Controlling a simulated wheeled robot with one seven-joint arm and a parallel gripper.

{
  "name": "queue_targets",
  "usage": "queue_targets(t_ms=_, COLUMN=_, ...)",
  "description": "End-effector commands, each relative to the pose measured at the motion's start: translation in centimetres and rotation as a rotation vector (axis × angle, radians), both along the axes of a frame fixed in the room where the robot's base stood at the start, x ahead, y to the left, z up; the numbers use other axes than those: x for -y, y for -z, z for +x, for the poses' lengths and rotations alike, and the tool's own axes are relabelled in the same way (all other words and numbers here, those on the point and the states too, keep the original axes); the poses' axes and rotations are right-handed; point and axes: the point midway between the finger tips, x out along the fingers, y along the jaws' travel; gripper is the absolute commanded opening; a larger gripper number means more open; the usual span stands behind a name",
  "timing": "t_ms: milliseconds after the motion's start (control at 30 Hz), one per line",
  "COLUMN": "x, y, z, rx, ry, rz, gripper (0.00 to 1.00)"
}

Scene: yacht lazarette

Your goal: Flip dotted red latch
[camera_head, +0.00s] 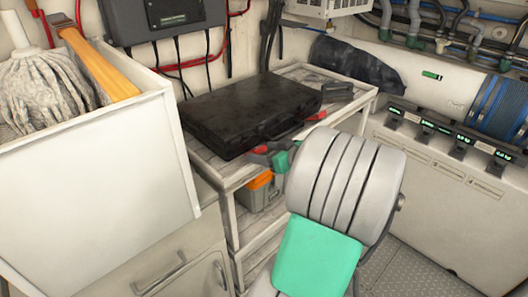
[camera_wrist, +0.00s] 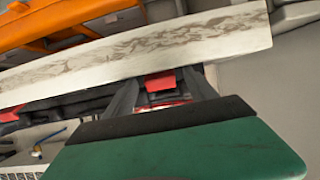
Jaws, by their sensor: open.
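A black case (camera_head: 252,113) lies closed on the slatted bench (camera_head: 207,158). A red latch (camera_head: 317,116) shows at the right of its front side. Another red piece (camera_head: 260,150) shows near the left front, beside my gripper (camera_head: 272,155), which is partly hidden by my arm. In the wrist view, a red piece (camera_wrist: 158,82) appears between the two dark fingers of my open gripper (camera_wrist: 163,78). I cannot tell whether the fingers touch it. Dots are too small to make out on either red piece.
An orange and grey toolbox (camera_head: 258,190) sits on the shelf below; its orange part also shows in the wrist view (camera_wrist: 60,20). A white bin (camera_head: 90,170) with a mop (camera_head: 45,90) stands left. A white cabinet (camera_head: 440,160) with several black switches is at right.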

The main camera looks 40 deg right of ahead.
Motion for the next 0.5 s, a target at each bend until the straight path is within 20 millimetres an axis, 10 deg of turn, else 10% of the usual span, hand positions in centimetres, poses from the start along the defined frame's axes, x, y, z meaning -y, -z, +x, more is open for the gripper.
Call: queue_targets(t_ms=500, x=0.02, y=0.03, z=0.12, rx=0.0, ry=0.001, rz=0.0, gripper=0.43)
